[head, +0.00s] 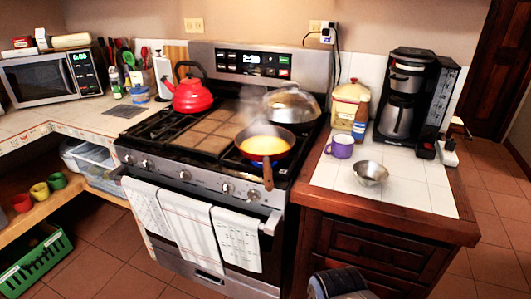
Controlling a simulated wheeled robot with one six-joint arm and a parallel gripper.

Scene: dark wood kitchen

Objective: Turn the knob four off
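The stove (205,180) stands in the middle of the head view with a row of several silver knobs along its front panel. Counting from the left, the fourth knob (227,189) sits right of the middle of the row, and another knob (253,195) is close to its right. Number labels and the knobs' settings are too small to read. A frying pan (277,142) with yellow contents sits on the front right burner, and steam rises over it. Its wooden handle (268,174) points forward, above the right end of the panel. My gripper is not in view.
Towels (180,215) hang from the oven door handle (268,222) below the knobs. A red kettle (190,95) and a domed lidded pan (291,103) are on the stove. The right counter (420,187) holds a mug, bowl and coffee maker.

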